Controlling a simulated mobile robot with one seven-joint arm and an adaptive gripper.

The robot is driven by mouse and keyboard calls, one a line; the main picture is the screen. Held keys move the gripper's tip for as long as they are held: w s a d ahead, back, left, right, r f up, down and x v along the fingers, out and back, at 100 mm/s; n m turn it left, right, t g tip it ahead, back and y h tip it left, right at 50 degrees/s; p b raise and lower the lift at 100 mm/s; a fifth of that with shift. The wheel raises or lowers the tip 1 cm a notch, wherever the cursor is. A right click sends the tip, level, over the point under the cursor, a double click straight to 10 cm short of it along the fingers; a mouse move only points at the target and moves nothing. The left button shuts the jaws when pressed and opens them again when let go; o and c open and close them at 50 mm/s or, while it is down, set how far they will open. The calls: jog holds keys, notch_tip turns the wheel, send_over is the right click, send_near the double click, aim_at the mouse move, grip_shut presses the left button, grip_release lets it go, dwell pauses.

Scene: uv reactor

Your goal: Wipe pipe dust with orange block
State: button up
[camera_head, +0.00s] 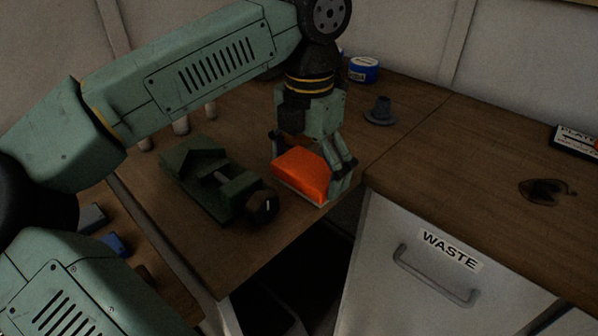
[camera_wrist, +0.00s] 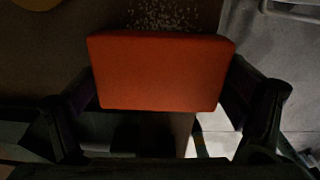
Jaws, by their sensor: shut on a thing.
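My gripper (camera_head: 313,166) is shut on the orange block (camera_head: 300,174), with one finger on each side of it. The block has a pale lower edge and is at the bench's front edge, right of a dark green vise (camera_head: 207,181). I cannot tell whether it touches the bench. In the wrist view the block (camera_wrist: 160,72) fills the middle between the fingers. Pale specks like dust (camera_wrist: 165,14) lie on the brown surface just beyond it. No pipe can be made out clearly; the block and gripper hide part of the surface.
A grey flanged piece (camera_head: 380,111) and a blue tin (camera_head: 363,70) stand behind the gripper. A grey drawer marked WASTE (camera_head: 440,262) is at the right below the bench top. A dark gap opens below the block.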

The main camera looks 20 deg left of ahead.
jog(key=shift+w+d+p, duration=0.15)
jog(key=shift+w+d, duration=0.2)
jog(key=shift+w, duration=0.5)
jog(key=shift+w+d+p, duration=0.1)
jog(key=shift+w+d, duration=0.3)
jog(key=shift+w, duration=0.45)
jog(key=shift+w+d+p, duration=0.15)
jog(key=shift+w+d, duration=0.2)
jog(key=shift+w, duration=0.5)
jog(key=shift+r, duration=0.15)
jog(key=shift+r+p, duration=2.2)
jog(key=shift+r, duration=0.75)
notch_tip(320, 180, up, 3)
jog(key=shift+p, duration=1.1)
jog(key=shift+s, duration=0.1)
